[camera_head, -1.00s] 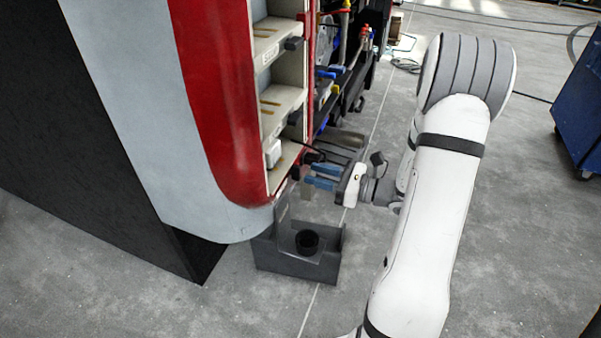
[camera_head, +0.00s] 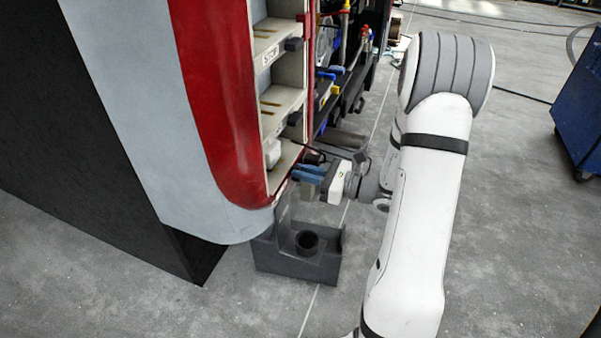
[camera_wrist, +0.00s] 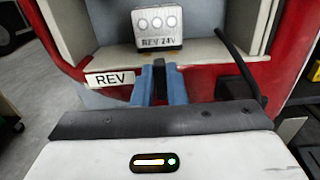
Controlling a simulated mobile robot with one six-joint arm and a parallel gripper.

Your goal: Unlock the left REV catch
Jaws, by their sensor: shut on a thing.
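My gripper (camera_wrist: 160,84) shows in the wrist view with its blue fingers close together around a small dark piece (camera_wrist: 159,66) at the red rim of the coach. This piece appears to be the catch; most of it is hidden by the fingers. A white label reading REV (camera_wrist: 110,79) is just left of the fingers. In the head view my gripper (camera_head: 305,174) is at the bottom shelf's right edge, its fingers pointing left into the coach.
A pale box marked REV 24V (camera_wrist: 158,27) stands on the shelf right behind the fingertips. A grey open bin with a dark round cup (camera_head: 307,241) is below my gripper. Open floor lies to the right.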

